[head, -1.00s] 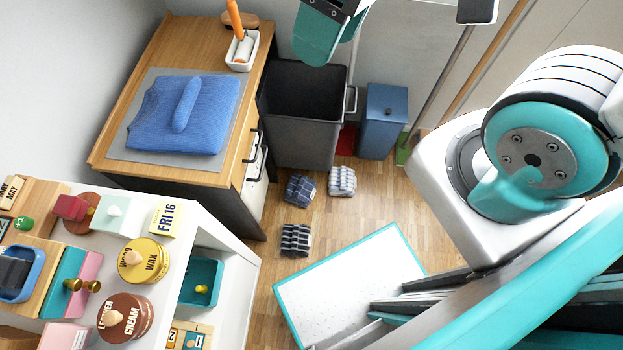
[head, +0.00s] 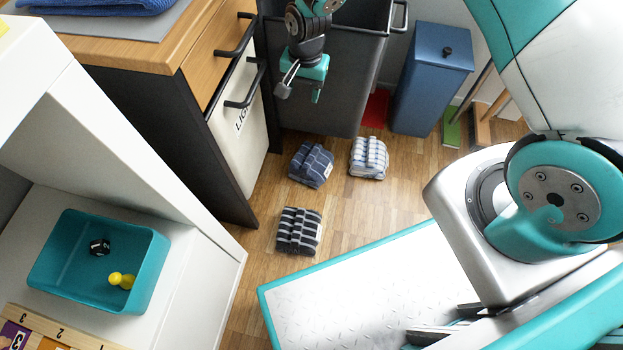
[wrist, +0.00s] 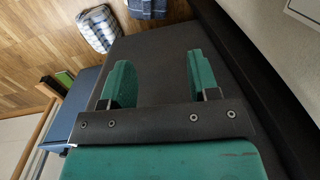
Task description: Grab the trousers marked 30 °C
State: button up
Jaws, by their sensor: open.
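Three folded, patterned garments lie on the wood floor. A navy one (head: 311,164) has a small white tag, too small to read. A light blue-and-white checked one (head: 369,158) lies to its right. A black-and-grey striped one (head: 298,231) lies nearer to me. I cannot tell which are trousers or which is marked 30 °C. My gripper (head: 300,91) is open and empty, above and behind the garments, in front of the dark bin. In the wrist view my gripper (wrist: 160,78) has nothing between its fingers. The checked garment (wrist: 99,28) and part of the navy one (wrist: 148,9) show beyond it.
The dark grey bin (head: 335,100) stands behind the garments, with a blue lidded bin (head: 432,80) to its right. A drawer cabinet (head: 160,130) stands on the left. A white shelf with a teal tray (head: 70,255) is nearer left. Floor around the garments is clear.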

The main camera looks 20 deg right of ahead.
aim_at(312, 155)
jog(key=f+b, duration=0.3)
jog(key=f, duration=0.5)
jog(key=d+f+m+b, duration=0.1)
jog(key=f+b, duration=0.2)
jog(key=f, duration=0.5)
jog(key=d+f+m+h+b, duration=0.1)
jog(key=f+b, duration=0.1)
jog(key=f, duration=0.6)
jog(key=shift+d+b, duration=0.15)
jog(key=shift+b, duration=0.25)
notch_tip(312, 155, down, 6)
jog(key=b, duration=0.3)
jog(key=shift+w+f, duration=0.1)
jog(key=shift+f, duration=0.05)
grip_shut()
